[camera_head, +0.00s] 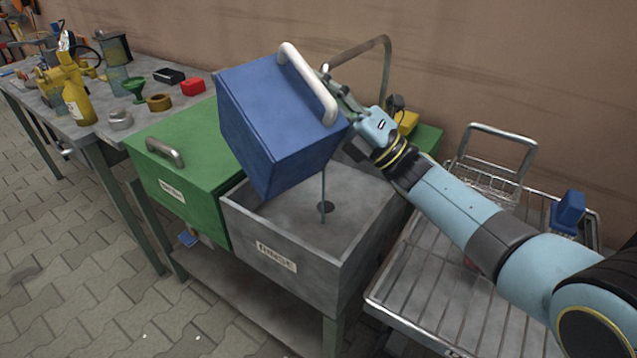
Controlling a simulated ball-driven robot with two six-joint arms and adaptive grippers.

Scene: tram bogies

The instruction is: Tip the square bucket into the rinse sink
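The blue square bucket (275,125) is held in the air, strongly tilted, above the rinse sink (285,262), a grey basin labelled RINSE. A pale bar handle (306,82) shows on the bucket's upper face. A thin bluish-grey stream (323,188) runs from the bucket's lower right side down to the dark drain (325,207). My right gripper (338,90) is at the bucket's upper right edge and seems shut on it; the bucket hides part of the fingers. My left gripper is not in view.
A green lidded box (180,180) adjoins the sink on the left. A curved tap (385,65) rises behind it. A slatted rack (440,290) with a wire basket (490,180) stands right. A workbench (85,128) with bottles and small parts is at left.

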